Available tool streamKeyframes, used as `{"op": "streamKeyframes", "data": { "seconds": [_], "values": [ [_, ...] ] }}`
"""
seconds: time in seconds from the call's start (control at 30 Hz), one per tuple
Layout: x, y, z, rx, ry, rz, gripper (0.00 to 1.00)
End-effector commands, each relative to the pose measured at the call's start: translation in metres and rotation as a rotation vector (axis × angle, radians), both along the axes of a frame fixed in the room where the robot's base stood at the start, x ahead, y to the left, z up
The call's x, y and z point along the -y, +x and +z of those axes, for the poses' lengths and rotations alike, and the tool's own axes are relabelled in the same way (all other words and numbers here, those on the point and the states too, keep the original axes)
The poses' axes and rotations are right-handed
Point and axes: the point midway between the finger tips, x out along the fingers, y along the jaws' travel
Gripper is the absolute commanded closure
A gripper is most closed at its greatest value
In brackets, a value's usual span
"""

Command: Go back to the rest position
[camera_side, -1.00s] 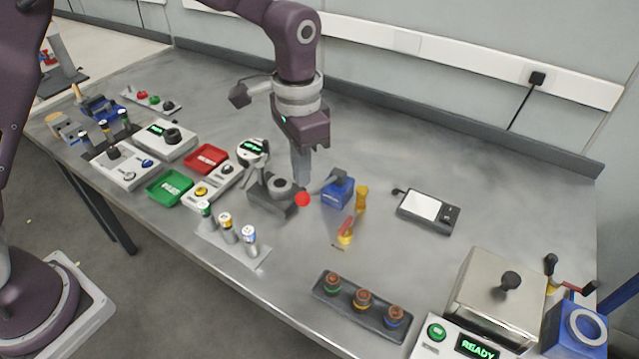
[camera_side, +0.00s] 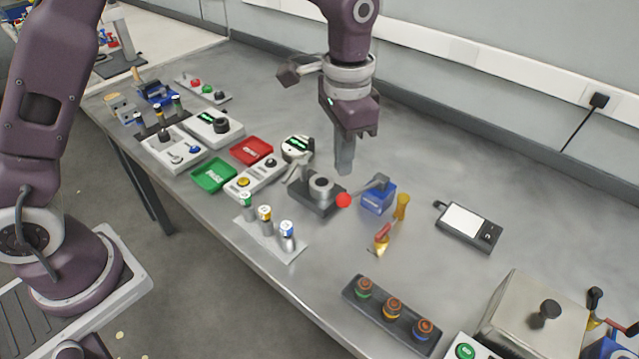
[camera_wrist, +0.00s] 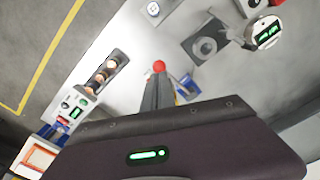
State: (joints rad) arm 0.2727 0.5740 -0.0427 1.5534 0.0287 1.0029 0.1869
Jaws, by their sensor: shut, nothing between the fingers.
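My gripper (camera_side: 344,165) is shut and empty. In the side view it points down above the middle of the bench, just behind a dark fixture with a grey ring (camera_side: 318,190) and to the left of a small blue block (camera_side: 377,197). A gap of bench shows between the fingertips and the surface. In the wrist view my gripper (camera_wrist: 157,80) reaches toward a red ball-shaped knob (camera_wrist: 159,66). That red knob also shows in the side view (camera_side: 343,200), right of the ring fixture. No rest position is marked in view.
Red tray (camera_side: 251,151), green tray (camera_side: 214,175) and button boxes stand left. A holder with several capped cylinders (camera_side: 272,235) is in front. A dark rack (camera_side: 391,315), metal box (camera_side: 533,320) and scale (camera_side: 468,226) stand right. Bench behind my gripper is clear.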

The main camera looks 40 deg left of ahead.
Motion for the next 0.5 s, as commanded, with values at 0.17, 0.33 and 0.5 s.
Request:
{"op": "streamKeyframes", "data": {
  "seconds": [0.17, 0.33, 0.5],
  "values": [
    [-0.047, -0.051, 0.082, 0.131, -0.029, 0.132, 1.00],
    [-0.096, -0.144, 0.131, 0.291, -0.070, 0.307, 1.00],
    [-0.119, -0.220, 0.126, 0.417, -0.108, 0.445, 1.00]
  ]
}}
